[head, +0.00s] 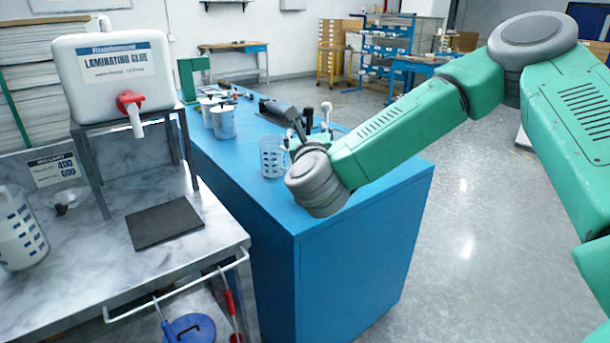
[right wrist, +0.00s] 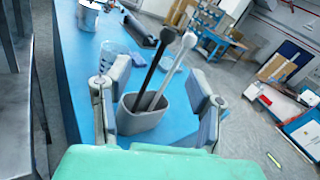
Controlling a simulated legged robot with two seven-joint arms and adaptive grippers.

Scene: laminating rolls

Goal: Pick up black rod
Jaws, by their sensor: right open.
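The black rod (right wrist: 155,68) stands tilted in a grey cup (right wrist: 142,117) beside a white rod (right wrist: 172,72), with its round top end up. In the head view the black rod (head: 309,117) and the white rod (head: 326,110) show just beyond my wrist, and the cup is hidden. My right gripper (right wrist: 159,84) is open, with one finger on each side of the cup and rods. Whether the fingers touch the cup, I cannot tell. My left gripper is not in view.
The cup is on a blue bench (head: 340,215). A clear measuring cup (head: 273,157) stands close to my gripper, and metal cans (head: 223,122) stand farther left. A glue tank (head: 115,75) stands above the marble table (head: 100,270), which holds a black plate (head: 165,223).

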